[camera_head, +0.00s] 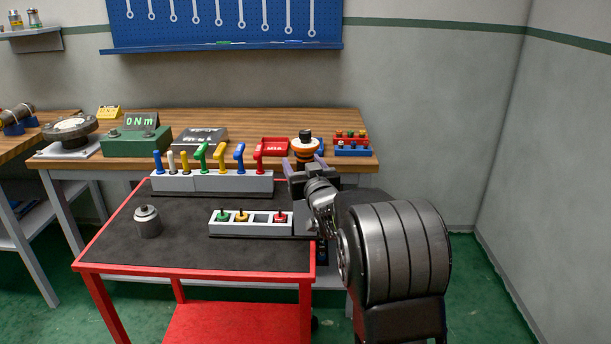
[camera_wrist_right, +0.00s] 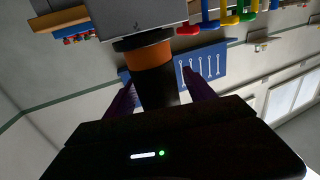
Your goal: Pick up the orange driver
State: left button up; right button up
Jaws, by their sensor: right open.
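The orange driver (camera_head: 304,148) has a black top and an orange band and shows at the right end of the red cart, just beyond my right gripper (camera_head: 304,164). In the right wrist view the driver (camera_wrist_right: 151,58) shows as a dark cylinder with an orange band, against a grey block. The purple fingers of my right gripper (camera_wrist_right: 160,92) stand apart, one on each side of the driver's dark body. The gripper is open, and I cannot tell whether either finger touches it. My arm hides the driver's lower part in the head view. My left gripper is not in view.
A grey rack (camera_head: 215,182) with several coloured handles stands on the cart left of the driver. A lower tray (camera_head: 232,228) with coloured knobs and a metal weight (camera_head: 147,221) are nearer. A wooden bench (camera_head: 230,121) runs behind. The cart's front left is clear.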

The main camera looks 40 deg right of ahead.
jog(key=shift+c, duration=0.3)
grip_shut()
dwell(0.6)
jog(key=shift+r, duration=0.1)
